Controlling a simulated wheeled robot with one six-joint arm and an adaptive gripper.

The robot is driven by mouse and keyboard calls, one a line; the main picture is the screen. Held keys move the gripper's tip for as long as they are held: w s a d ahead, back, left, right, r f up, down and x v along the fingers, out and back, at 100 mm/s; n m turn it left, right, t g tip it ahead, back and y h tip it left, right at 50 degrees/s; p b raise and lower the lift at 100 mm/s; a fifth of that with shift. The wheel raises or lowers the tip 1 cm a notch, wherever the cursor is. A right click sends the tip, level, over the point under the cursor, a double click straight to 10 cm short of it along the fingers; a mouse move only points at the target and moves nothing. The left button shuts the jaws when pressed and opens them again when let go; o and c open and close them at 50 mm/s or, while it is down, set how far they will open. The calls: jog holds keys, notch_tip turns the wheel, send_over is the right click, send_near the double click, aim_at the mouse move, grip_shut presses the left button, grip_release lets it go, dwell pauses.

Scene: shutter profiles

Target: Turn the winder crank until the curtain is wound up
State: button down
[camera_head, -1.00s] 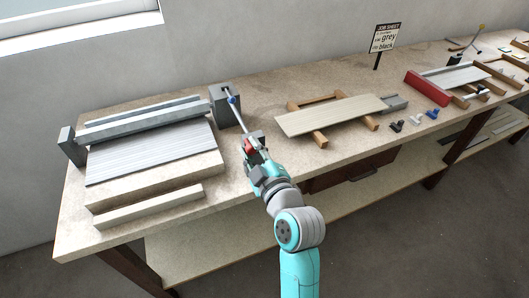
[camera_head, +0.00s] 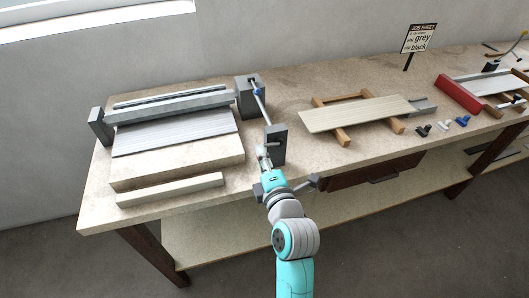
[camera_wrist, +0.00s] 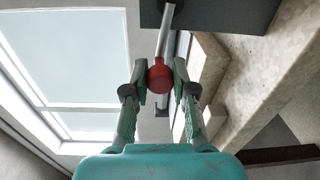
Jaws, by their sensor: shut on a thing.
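The slatted grey curtain (camera_head: 175,139) lies flat on a pale board, with its back edge at the grey winder tube (camera_head: 170,107). My gripper (camera_head: 264,160) is just left of and in front of that block. In the wrist view my gripper (camera_wrist: 160,88) is shut on the red crank knob (camera_wrist: 160,74), and a grey metal rod (camera_wrist: 165,35) shows beyond it. The knob is hidden in the head view.
A pale slat on wooden supports (camera_head: 355,114) lies to the right, with small black, white and blue parts in front of its right end. A cream bar (camera_head: 170,190) lies at the bench's front left. A job sheet sign (camera_head: 419,38) stands at the back.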

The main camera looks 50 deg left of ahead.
jog(key=shift+s+f+n, duration=0.15)
jog(key=shift+f+n, duration=1.05)
jog(key=shift+f, duration=0.05)
jog(key=shift+h, duration=0.3)
jog(key=shift+r, duration=0.1)
jog(key=c, duration=0.9)
grip_release()
jog(key=shift+r, duration=0.1)
jog(key=shift+r, duration=0.1)
jog(key=v, duration=1.1)
jog(key=shift+s+d, duration=0.1)
jog(key=shift+d, duration=0.35)
